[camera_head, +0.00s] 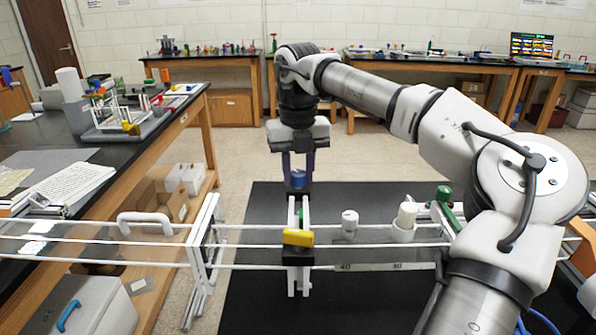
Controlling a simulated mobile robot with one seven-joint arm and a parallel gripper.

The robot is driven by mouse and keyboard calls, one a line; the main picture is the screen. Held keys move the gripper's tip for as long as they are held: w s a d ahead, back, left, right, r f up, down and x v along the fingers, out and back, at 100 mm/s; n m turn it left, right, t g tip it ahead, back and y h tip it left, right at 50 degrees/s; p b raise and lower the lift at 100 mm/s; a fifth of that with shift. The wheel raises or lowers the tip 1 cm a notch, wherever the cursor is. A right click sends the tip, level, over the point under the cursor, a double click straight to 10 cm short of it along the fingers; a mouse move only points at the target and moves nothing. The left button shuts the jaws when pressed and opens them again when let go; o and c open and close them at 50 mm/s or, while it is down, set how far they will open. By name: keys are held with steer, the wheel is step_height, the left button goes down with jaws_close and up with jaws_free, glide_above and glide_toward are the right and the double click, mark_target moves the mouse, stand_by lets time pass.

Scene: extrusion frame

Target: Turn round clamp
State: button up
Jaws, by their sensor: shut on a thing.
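My gripper (299,172) hangs straight down over the rails in the camera_head view. The clamp has green and white upright parts (298,212) below the knob. A yellow lever or block (298,238) shows in front of it, on a dark carriage (297,257) on the white rails. The contact between fingers and knob is small in the picture, and the far side of the knob is hidden.
White rails (160,263) run across the view in front of me. A white capped piece (350,222) and a cream cylinder (407,215) stand right of the clamp. A green clamp (443,196) is near my arm. A bench with a rack (125,125) stands at left.

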mark_target(299, 172)
steer(key=shift+m, duration=0.7)
steer(key=o, duration=1)
steer(key=shift+r, duration=0.1)
step_height(299, 172, up, 14)
steer(key=shift+f+p, duration=0.15)
steer(key=shift+p, duration=0.3)
